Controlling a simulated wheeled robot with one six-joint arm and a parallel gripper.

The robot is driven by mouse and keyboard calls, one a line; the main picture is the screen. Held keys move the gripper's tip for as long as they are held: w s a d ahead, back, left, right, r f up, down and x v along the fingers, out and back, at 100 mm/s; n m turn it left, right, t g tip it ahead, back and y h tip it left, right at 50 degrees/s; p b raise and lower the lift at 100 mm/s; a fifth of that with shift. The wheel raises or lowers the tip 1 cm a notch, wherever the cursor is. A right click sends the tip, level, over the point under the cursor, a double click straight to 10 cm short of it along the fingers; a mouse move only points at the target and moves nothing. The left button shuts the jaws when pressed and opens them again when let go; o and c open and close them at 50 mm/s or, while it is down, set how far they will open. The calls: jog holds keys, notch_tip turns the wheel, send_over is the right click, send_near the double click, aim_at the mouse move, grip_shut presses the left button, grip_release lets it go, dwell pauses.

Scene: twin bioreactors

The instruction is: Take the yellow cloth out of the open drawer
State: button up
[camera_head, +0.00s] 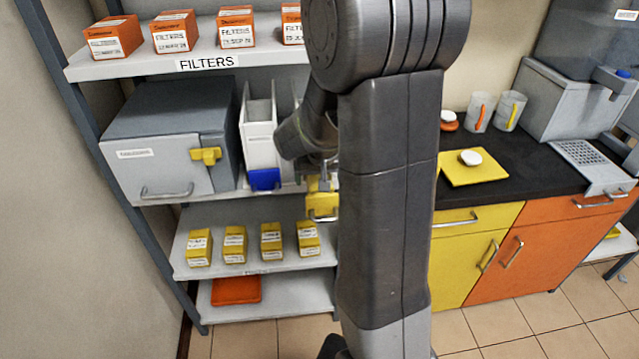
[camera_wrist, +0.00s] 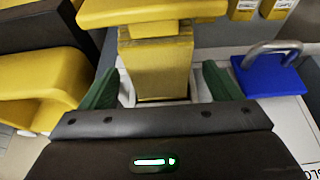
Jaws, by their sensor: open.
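My gripper (camera_wrist: 160,85) is open, its green fingers on either side of a yellow block-like piece (camera_wrist: 157,65) in the wrist view. I cannot tell whether the fingers touch it, or whether it is cloth. In the head view, a yellow piece with a metal handle (camera_head: 322,198) shows below the end of my arm, partly hidden by it. No yellow cloth can be made out for certain. The inside of an open drawer is not clearly visible in either view.
A blue-fronted white bin (camera_head: 264,179) stands left of my gripper; its blue front with handle shows in the wrist view (camera_wrist: 268,75). A grey cabinet (camera_head: 165,165) stands further left. Several yellow boxes (camera_head: 235,244) sit on the shelf below. A black counter (camera_head: 545,165) is at right.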

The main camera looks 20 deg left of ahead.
jog(key=c, duration=1.1)
jog(key=shift+o, duration=0.2)
jog(key=shift+r, duration=0.15)
